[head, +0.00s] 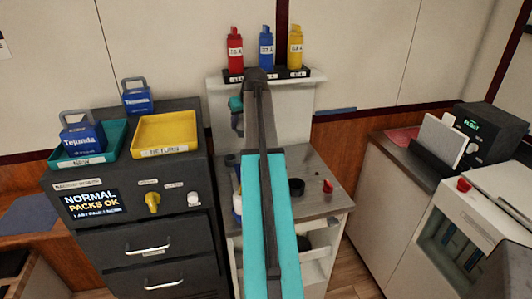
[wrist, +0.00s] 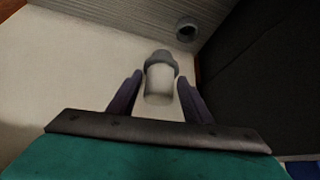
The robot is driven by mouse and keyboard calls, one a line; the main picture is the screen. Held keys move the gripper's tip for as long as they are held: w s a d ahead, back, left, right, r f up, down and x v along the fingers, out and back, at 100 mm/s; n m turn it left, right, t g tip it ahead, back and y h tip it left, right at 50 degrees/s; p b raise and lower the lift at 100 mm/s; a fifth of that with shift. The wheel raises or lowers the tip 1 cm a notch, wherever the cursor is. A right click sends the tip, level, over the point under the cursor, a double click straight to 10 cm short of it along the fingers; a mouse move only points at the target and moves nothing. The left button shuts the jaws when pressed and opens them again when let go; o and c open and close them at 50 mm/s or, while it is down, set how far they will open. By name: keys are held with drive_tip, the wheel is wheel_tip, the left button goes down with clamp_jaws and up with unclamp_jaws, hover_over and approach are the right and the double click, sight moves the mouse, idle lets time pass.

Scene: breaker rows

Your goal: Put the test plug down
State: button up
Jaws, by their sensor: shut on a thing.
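The test plug (wrist: 159,82), as I take it, is a pale cylinder with a grey rounded end. It sits between the two dark fingers of my gripper (wrist: 160,88) in the wrist view. The fingers are shut on its sides. A pale surface lies beyond the plug; I cannot tell whether the plug touches it. In the head view my arm reaches up the middle, and the plug cannot be made out there.
A dark round opening (wrist: 187,29) shows in a grey ribbed strip. Red (head: 235,52), blue (head: 266,49) and yellow (head: 295,49) units stand on a back shelf. The yellow return tray (head: 167,151) is empty. A black ring (head: 297,187) lies on the grey worktop (head: 318,162).

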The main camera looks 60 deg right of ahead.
drive_tip(key=s+d+f+p, duration=0.2)
drive_tip(key=s+d+p, duration=0.3)
drive_tip(key=s, duration=0.2)
drive_tip(key=shift+d+f, duration=0.15)
drive_tip(key=shift+f, duration=0.2)
drive_tip(key=shift+f+p, duration=0.1)
drive_tip(key=shift+p, duration=0.2)
wheel_tip(320, 180, down, 6)
drive_tip(key=p, duration=0.1)
drive_tip(key=shift+p, duration=0.35)
drive_tip(key=shift+f, duration=0.15)
drive_tip(key=shift+f+p, duration=0.6)
drive_tip(key=shift+f, duration=1.15)
drive_tip(key=shift+f, duration=0.15)
drive_tip(key=o, duration=1.2)
drive_tip(key=shift+c, duration=0.2)
